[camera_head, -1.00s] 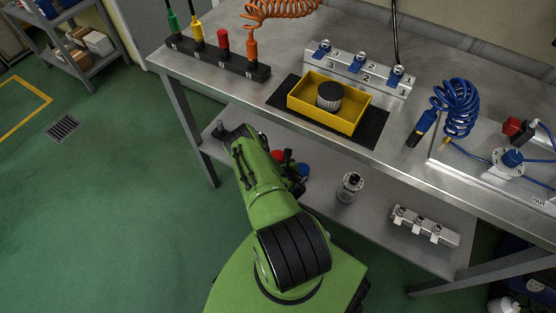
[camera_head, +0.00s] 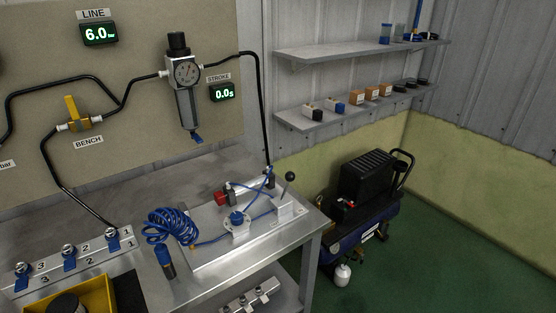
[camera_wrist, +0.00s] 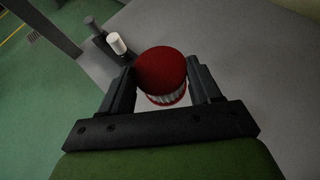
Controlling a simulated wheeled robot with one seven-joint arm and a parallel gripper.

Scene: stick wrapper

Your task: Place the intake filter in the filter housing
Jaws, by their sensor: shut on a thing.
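In the wrist view my gripper (camera_wrist: 163,76) is shut on a round pleated filter (camera_wrist: 160,62) with a red cap, white pleats and a red lower ring. The filter sits between the two fingers, with a grey surface behind it. My gripper is not in the head view. I cannot clearly make out the filter housing. The black compressor (camera_head: 365,176) stands on the floor right of the bench, with a small red part (camera_head: 345,203) on its near side. A black-capped part (camera_head: 66,304) sits in the yellow tray (camera_head: 97,294), cut off at the lower left.
The steel bench (camera_head: 205,272) carries a blue coiled hose (camera_head: 170,226) and a plate with a lever (camera_head: 289,178). Wall shelves (camera_head: 340,117) hold small parts. Green floor (camera_head: 400,275) is open right of the bench.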

